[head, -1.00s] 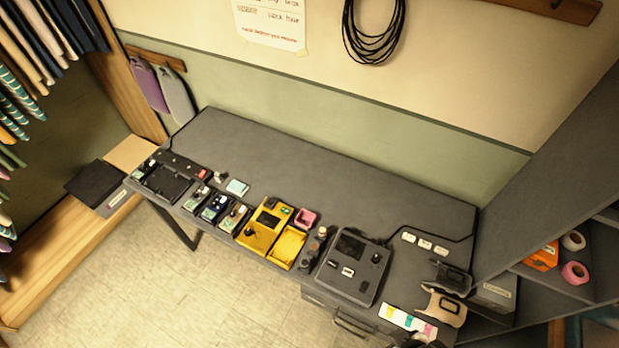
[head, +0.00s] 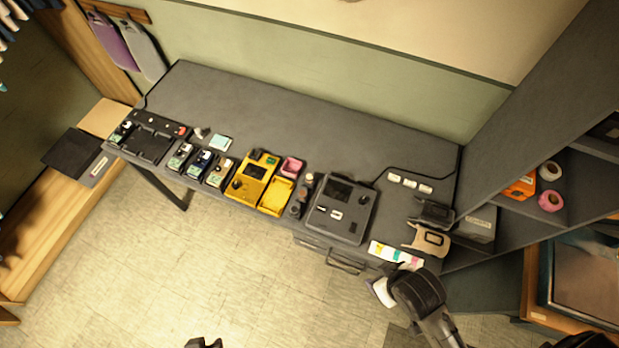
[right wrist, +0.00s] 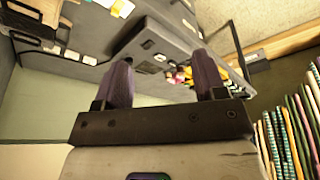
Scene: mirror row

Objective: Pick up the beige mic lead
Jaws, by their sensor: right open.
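I cannot tell for certain which thing is the beige mic lead. A small beige ring-shaped coil or roll (head: 550,171) sits on the right-hand shelf, above a pink one. My right gripper (right wrist: 161,62) is open in the right wrist view, with two purple-grey fingers apart and nothing between them. In the head view my right arm reaches up in front of the desk's right end; its fingertips are hard to make out. Part of my left gripper (head: 203,343) shows at the bottom edge, too cut off to judge.
The grey desk (head: 300,120) has a clear back half. Along its front stand yellow trays (head: 277,196), a dark console (head: 341,209) and a beige holder (head: 430,238). An orange box (head: 519,187) and a pink roll (head: 550,202) share the shelf. A tall grey panel borders the desk's right end.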

